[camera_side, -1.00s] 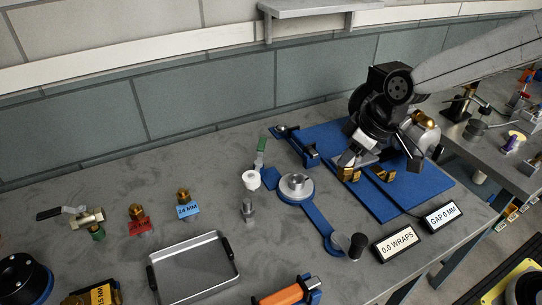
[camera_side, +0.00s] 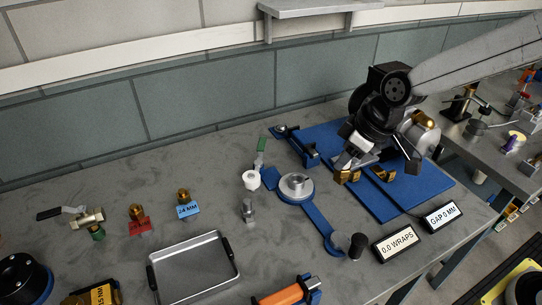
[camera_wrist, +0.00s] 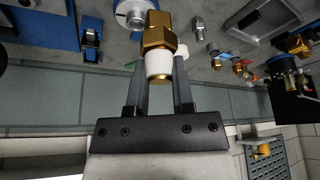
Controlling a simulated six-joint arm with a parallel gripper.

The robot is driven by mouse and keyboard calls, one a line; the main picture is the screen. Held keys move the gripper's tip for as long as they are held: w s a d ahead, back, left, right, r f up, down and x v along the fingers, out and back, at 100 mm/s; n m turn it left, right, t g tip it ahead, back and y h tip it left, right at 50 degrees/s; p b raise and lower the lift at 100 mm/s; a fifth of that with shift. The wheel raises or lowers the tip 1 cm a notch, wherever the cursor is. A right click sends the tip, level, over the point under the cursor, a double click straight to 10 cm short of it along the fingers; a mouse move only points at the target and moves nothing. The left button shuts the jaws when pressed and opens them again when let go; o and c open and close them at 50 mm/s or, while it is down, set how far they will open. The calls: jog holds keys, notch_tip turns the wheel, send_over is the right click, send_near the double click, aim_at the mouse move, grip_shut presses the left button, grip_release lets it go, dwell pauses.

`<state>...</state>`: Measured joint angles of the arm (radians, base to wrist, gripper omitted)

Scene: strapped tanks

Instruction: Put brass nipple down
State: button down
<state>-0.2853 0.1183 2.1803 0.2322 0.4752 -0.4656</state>
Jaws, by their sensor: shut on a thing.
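The brass nipple (camera_wrist: 157,32) is between the two grey fingers of my gripper (camera_wrist: 158,62) in the wrist view. It has a hex body, and a white band wraps its lower part, with a brass end showing below. In the side view my gripper hangs low over the blue board (camera_side: 418,187) at the right of the bench. Brass-coloured parts show beneath my wrist there, but I cannot tell which is the nipple or whether it touches the board.
Left of the board stand a round metal holder (camera_side: 297,186) on a blue base, a white cup (camera_side: 251,180) and a steel fitting (camera_side: 248,210). Signs reading 0.0 WRAPS (camera_side: 397,243) and GAP 0 MM (camera_side: 440,216) stand in front. A metal tray (camera_side: 194,267) lies at the front left.

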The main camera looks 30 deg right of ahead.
jog(key=s+a+f+n+g+y, duration=0.1)
jog(key=s+a+n, duration=0.2)
jog(key=a, duration=0.8)
jog(key=s+a+n+g, duration=0.1)
jog(key=s+a+n, duration=0.3)
jog(key=a, duration=0.8)
jog(key=shift+s+a+f+y, duration=0.3)
jog(key=shift+s+f+y, duration=0.1)
jog(key=shift+s, duration=0.1)
send_over(194, 271)
notch_tip(194, 271, down, 9)
jog(key=shift+s+d, duration=0.15)
jog(key=shift+d, duration=0.05)
jog(key=shift+f, duration=0.1)
jog(key=shift+a+f, duration=0.15)
jog(key=shift+f, duration=1.65)
